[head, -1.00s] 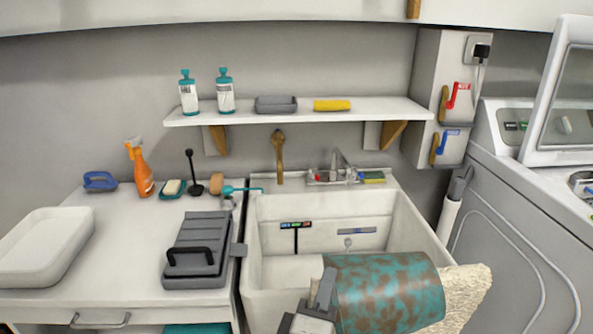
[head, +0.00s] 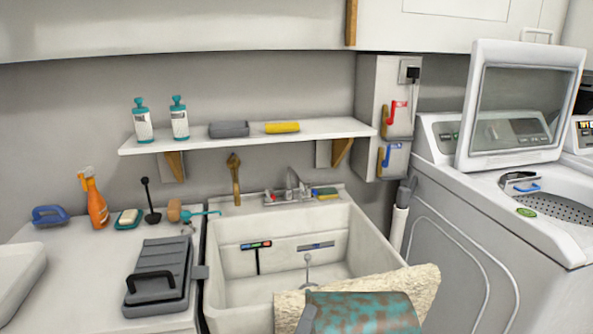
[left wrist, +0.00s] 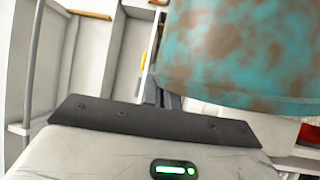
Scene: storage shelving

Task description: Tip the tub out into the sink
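A teal and brown mottled tub (head: 362,312) is low in the head view, in front of the sink's near side. Its lower part is cut off by the frame. A rough beige piece (head: 408,287) shows behind and beside it; I cannot tell whether it belongs to the tub. The white sink (head: 222,290) is behind, its basin partly hidden. My left gripper (head: 306,316) is at the tub's left side and seems shut on it. The left wrist view shows the fingers (left wrist: 165,97) close together against the tub's lower edge (left wrist: 240,98). My right gripper is not in view.
Left of the sink, the counter carries a dark grey case (head: 160,275), an orange spray bottle (head: 96,207) and a white tray (head: 18,275). A faucet (head: 290,190) stands at the sink's back, under a shelf (head: 250,138). A washer (head: 470,220) with raised lid is right.

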